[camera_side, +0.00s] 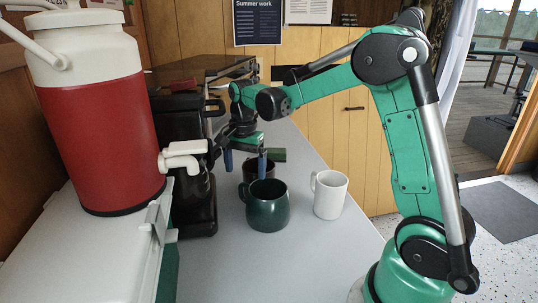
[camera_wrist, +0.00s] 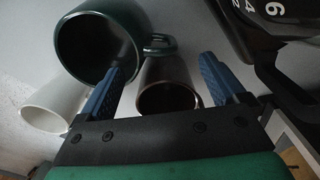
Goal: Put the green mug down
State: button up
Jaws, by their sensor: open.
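The dark green mug (camera_side: 267,212) stands upright on the grey counter (camera_side: 310,247), in front of a dark brown mug (camera_side: 262,168). My gripper (camera_side: 245,165) is open, its blue fingers pointing down near the brown mug, behind the green one. In the wrist view the green mug (camera_wrist: 80,28) is at the upper left, beyond the left finger, with its handle towards the middle. The brown mug (camera_wrist: 163,70) shows between the spread fingers of my gripper (camera_wrist: 163,68). Nothing is visibly held. Whether a finger touches either mug I cannot tell.
A white mug (camera_side: 330,196) stands right of the green mug. A black machine (camera_side: 185,130) and a red and white drink cooler (camera_side: 95,130) stand on the left. A pale box (camera_side: 105,245) is at the front left. The counter is clear in front of the mugs.

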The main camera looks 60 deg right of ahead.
jog(key=shift+w+d+f, duration=0.1)
jog(key=shift+f, duration=0.6)
notch_tip(320, 180, down, 6)
jog(key=shift+f, duration=0.15)
grip_shut()
